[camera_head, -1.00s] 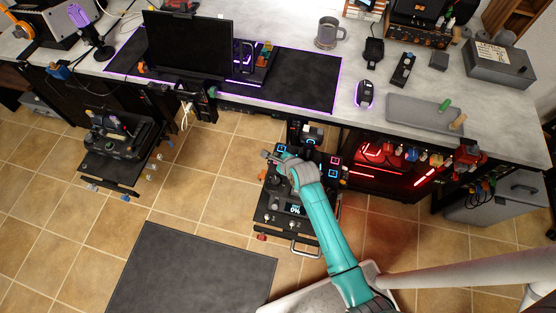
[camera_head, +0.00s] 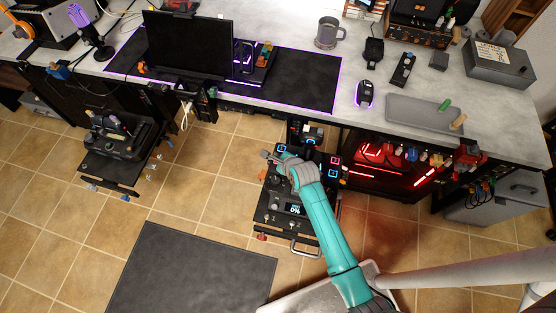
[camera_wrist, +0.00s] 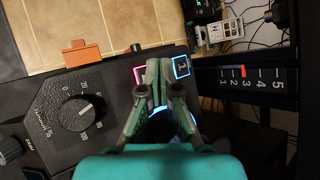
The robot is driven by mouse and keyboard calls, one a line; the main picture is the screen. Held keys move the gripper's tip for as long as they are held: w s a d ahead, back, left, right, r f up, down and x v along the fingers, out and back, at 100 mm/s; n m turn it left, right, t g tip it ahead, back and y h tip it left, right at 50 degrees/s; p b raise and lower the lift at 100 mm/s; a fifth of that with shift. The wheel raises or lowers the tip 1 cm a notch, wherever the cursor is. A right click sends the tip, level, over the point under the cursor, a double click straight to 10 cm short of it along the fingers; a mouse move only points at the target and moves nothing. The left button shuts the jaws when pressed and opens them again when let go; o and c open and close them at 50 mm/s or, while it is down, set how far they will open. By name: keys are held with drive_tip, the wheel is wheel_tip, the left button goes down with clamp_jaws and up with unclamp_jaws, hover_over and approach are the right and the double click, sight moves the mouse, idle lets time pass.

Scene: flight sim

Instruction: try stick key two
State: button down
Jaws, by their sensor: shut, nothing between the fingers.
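The black control panel (camera_head: 268,216) below the desk carries square lit keys. In the head view a blue-lit key (camera_head: 281,148) shows at its far left, with a pink-lit key (camera_head: 335,160) and another blue-lit key (camera_head: 333,173) at its right. My teal arm reaches over the panel, and my gripper (camera_head: 268,156) is near its far left part. In the wrist view my gripper (camera_wrist: 163,68) is shut and empty, between a pink-lit key (camera_wrist: 139,75) and a blue-lit key (camera_wrist: 181,66). A further blue glow is mostly hidden behind the fingers. I cannot tell whether the fingertips touch a key.
A round dial (camera_wrist: 85,113) marked 0 to 100 and an orange tab (camera_wrist: 80,54) lie left of the fingers. A numbered scale with a red mark (camera_wrist: 243,72) lies right. A small display (camera_head: 292,209) reads 0%. The desk (camera_head: 300,55) stands behind; open floor lies left.

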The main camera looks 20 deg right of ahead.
drive_tip(key=shift+f, duration=0.15)
drive_tip(key=shift+f, duration=0.3)
drive_tip(key=shift+f, duration=0.45)
idle(0.9)
drive_tip(key=shift+r, duration=0.9)
drive_tip(key=shift+r, duration=2.5)
